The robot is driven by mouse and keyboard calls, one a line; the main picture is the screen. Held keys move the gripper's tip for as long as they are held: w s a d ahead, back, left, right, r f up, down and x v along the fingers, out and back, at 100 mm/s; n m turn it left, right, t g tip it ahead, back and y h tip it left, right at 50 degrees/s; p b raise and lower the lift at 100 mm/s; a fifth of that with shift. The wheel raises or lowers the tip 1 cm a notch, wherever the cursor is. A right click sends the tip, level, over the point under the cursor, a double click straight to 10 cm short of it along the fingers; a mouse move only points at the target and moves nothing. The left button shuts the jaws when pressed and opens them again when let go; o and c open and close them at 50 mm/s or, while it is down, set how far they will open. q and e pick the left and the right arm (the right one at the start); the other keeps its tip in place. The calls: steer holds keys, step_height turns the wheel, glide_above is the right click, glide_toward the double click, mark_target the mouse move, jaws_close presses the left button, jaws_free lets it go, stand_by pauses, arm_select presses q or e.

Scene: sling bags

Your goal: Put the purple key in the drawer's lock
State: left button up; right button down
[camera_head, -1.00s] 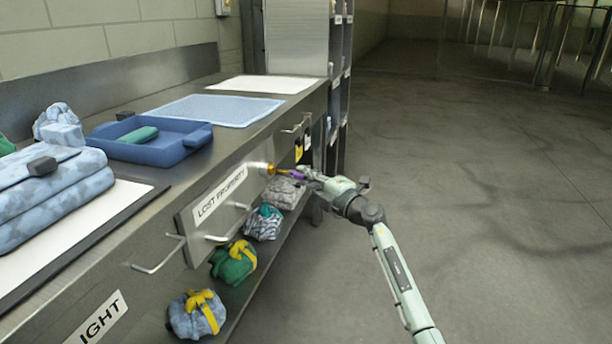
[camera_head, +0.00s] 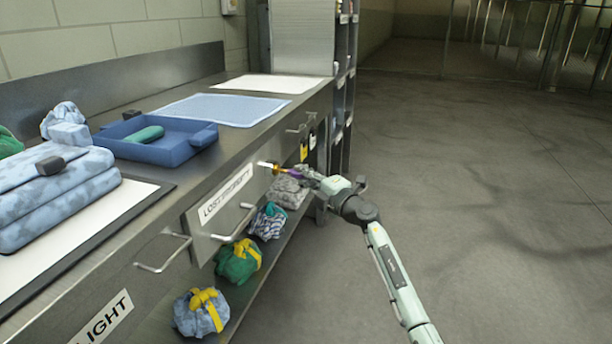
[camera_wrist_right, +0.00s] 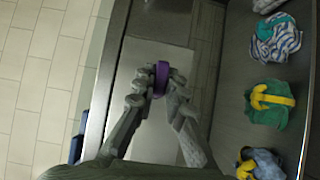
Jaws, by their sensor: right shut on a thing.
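The purple key (camera_head: 292,172) is between the fingertips of my right gripper (camera_head: 305,174), at the front of the steel counter. In the right wrist view the key's purple head (camera_wrist_right: 161,77) sits between the two fingers of the gripper (camera_wrist_right: 158,90), which are shut on it. The brass-coloured lock (camera_head: 274,168) sticks out of the drawer front beside the "LOST PROPERTY" label (camera_head: 225,193). The key points at the lock and is very close to it; I cannot tell whether its tip is inside. My left gripper is not in view.
A drawer handle (camera_head: 235,224) and bundled bags, one green (camera_head: 237,262) and one blue (camera_head: 200,312), are below and left of the lock. A blue tray (camera_head: 180,150) and folded cloths (camera_head: 60,190) lie on the counter. The floor at right is clear.

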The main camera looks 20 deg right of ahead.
steer(key=shift+w+a, duration=0.55)
steer(key=shift+a, duration=0.3)
steer(key=c, duration=1.5)
jaws_free()
steer(key=v, duration=1.2)
